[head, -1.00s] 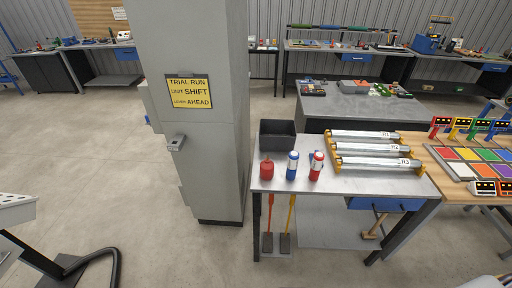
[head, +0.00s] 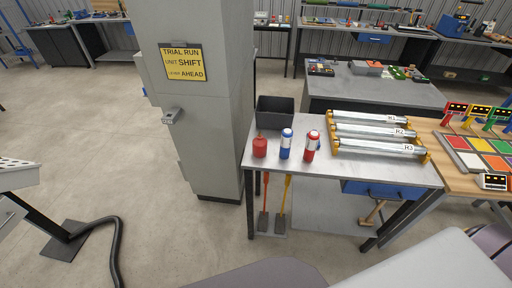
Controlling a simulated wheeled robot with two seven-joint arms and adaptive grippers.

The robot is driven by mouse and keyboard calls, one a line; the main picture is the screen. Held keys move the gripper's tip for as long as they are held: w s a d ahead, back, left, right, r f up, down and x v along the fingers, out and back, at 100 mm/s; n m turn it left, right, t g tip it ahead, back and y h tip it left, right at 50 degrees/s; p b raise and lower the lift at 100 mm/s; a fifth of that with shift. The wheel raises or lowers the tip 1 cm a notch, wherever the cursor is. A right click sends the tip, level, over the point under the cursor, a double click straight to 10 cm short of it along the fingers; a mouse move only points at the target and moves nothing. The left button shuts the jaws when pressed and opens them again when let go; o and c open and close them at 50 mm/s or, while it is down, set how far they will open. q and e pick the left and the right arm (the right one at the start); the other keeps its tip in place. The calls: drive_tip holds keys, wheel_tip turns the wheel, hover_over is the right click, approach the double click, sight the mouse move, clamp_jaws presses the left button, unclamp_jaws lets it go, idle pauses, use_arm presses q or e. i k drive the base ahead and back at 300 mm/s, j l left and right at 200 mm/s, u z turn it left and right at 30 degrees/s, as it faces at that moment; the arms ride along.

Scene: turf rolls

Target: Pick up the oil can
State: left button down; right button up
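A small red can with a narrow top, which looks like the oil can (head: 260,147), stands upright near the front left corner of the grey workbench (head: 350,170) in the head view. A blue and white can (head: 286,144) stands close to its right, apart from it. A red and white can (head: 312,146) stands further right. Neither of my grippers is in view. Pale rounded parts at the bottom edge look like my own arm links, and no fingers show there.
A dark open bin (head: 275,112) stands behind the cans. Metal rollers in a yellow-ended rack (head: 376,134) fill the bench's right part. A grey pillar cabinet (head: 203,120) stands just left of the bench. The floor at left is mostly clear.

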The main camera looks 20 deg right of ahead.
sight(260, 143)
drive_tip(key=k+l+u, duration=0.1)
drive_tip(key=l+u, duration=0.15)
drive_tip(key=k+l+u, duration=0.1)
drive_tip(key=l+u, duration=0.15)
drive_tip(key=l, duration=0.2)
drive_tip(key=k+l+u, duration=0.25)
drive_tip(key=i+l, duration=0.05)
drive_tip(key=i, duration=0.05)
